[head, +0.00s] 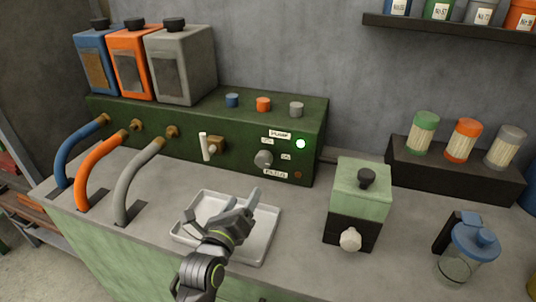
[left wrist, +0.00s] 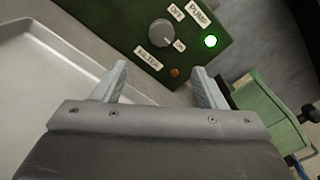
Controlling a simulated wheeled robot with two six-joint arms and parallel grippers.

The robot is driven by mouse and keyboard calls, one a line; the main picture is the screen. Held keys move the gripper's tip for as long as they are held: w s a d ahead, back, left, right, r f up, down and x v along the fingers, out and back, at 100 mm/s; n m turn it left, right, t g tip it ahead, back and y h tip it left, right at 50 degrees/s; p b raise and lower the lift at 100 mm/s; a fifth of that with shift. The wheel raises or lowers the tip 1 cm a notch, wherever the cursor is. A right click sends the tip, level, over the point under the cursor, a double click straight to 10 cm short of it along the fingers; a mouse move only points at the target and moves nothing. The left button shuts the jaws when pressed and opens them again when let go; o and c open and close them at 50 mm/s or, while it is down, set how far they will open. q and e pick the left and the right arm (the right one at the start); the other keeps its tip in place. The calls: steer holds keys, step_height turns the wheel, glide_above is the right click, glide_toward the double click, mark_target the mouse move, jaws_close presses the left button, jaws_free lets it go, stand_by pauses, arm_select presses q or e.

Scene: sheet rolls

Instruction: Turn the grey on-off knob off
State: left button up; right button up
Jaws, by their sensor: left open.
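The grey on-off knob (head: 263,158) is on the front of the dark green panel box (head: 225,147). In the left wrist view, the knob (left wrist: 160,32) sits between labels reading OFF and ON, and its pale mark appears to point toward ON. A PUMP label and a lit green lamp (left wrist: 210,41) are beside it. My left gripper (head: 246,204) is over the white tray, in front of and below the knob. In the left wrist view its fingers (left wrist: 160,76) are apart and empty, with the knob beyond them. My right gripper is not in view.
The white tray (head: 185,235) lies under my left gripper. A lever valve (head: 206,147) is left of the knob. A light green box (head: 360,200) and a glass jar (head: 458,266) stand to the right. Hoses rise at the left. A dim orange lamp (left wrist: 174,72) is near the FILTER label.

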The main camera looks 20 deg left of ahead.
mark_target(262, 163)
arm_select(q)
steer(key=shift+w+r, duration=0.2)
steer(key=shift+w, duration=0.05)
steer(key=w, duration=0.9)
steer(key=w+p, duration=0.1)
steer(key=w, duration=0.4)
steer(key=shift+w+d, duration=0.25)
steer(key=shift+w, duration=0.7)
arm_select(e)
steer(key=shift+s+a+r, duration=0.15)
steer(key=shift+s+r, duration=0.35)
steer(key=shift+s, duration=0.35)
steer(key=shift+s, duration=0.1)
arm_select(q)
steer(key=c, duration=1)
